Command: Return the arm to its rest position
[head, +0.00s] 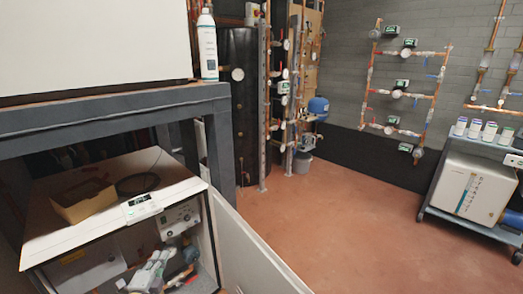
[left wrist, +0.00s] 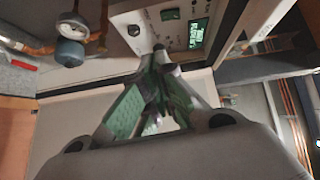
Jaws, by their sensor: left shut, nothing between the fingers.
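My left gripper (head: 163,256) is low in the head view, inside the open white cabinet (head: 232,250) under the dark bench. In the left wrist view, the fingers of my left gripper (left wrist: 160,52) come together at their tips, with green pads and nothing between them. They point toward a control panel (left wrist: 186,27) with a small green screen. The same panel (head: 178,219) shows in the head view, just beyond the gripper. I cannot tell whether the fingertips touch anything. My right gripper is in neither view.
A cardboard box (head: 84,201) and a black cable coil (head: 137,184) lie on the cabinet top. The dark bench frame (head: 110,112) stands close above. A gauge (left wrist: 75,28) with pipework is close by in the wrist view. The red floor (head: 330,225) is clear.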

